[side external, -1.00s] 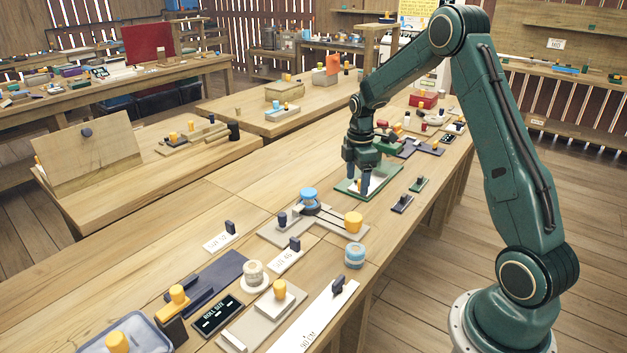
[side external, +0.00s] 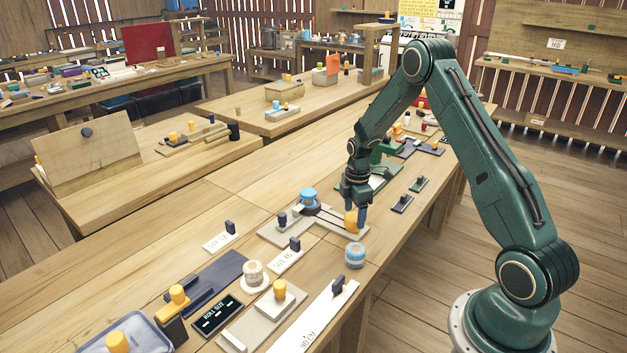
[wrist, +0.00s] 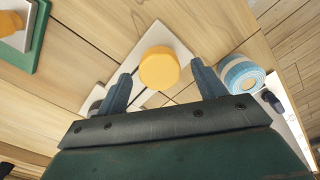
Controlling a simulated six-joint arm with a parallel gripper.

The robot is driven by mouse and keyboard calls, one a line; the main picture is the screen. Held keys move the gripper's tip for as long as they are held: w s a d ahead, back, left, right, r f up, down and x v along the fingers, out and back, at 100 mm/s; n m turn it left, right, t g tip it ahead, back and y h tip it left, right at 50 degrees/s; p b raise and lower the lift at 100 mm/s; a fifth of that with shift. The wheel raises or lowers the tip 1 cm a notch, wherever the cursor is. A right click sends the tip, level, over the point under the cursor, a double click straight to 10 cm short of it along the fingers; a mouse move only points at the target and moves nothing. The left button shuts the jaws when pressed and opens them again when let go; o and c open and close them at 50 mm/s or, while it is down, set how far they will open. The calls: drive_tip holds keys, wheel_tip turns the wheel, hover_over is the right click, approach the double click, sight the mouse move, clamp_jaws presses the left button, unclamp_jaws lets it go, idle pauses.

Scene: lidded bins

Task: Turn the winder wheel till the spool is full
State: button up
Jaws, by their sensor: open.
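The winder is a light grey plate (side external: 268,235) on the bench with a blue-topped spool (side external: 308,195) and a yellow knob (side external: 352,222) joined by dark lines. I cannot tell which part is the winder wheel. My gripper (side external: 355,218) is at the yellow knob. In the wrist view the round yellow knob (wrist: 159,68) shows between the two open fingers of my gripper (wrist: 163,85), with a gap on each side. The knob is not gripped. The amount on the spool is too small to tell.
A blue-and-white roll (side external: 355,255) stands close to the winder's right corner; it also shows in the wrist view (wrist: 242,77) just right of my right finger. A cream roll (side external: 253,274), label plates (side external: 285,260) and a dark display (side external: 217,315) lie nearer the camera. A green-edged board (side external: 385,182) lies behind.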

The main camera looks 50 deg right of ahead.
drive_tip(key=shift+f, duration=1.35)
drive_tip(key=shift+c, duration=0.4)
drive_tip(key=c, duration=0.9)
drive_tip(key=shift+m, duration=0.4)
